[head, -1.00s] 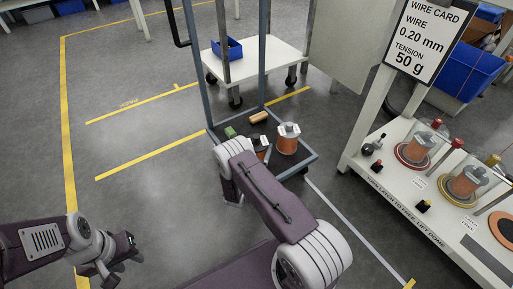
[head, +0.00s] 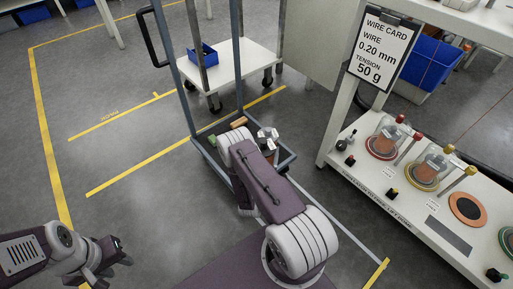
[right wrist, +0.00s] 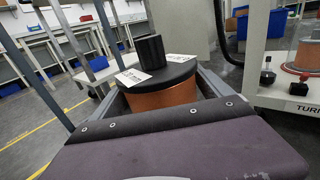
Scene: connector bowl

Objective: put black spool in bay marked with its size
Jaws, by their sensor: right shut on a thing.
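The black spool (right wrist: 165,78) fills the middle of the right wrist view, upright, with a black top flange, a black hub, white labels and copper-coloured winding. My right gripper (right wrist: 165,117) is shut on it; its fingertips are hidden. In the head view my right arm hides that gripper and most of the spool, which is over the cart. My left gripper (head: 118,252) hangs empty over the floor at the lower left; its jaw opening is unclear. No bay marked with a size can be read on the bench (head: 430,222) at right.
The bench has domed stations with red (head: 382,148) and yellow rings (head: 424,178). A wire card (head: 380,47) reads 0.20 mm, 50 g.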

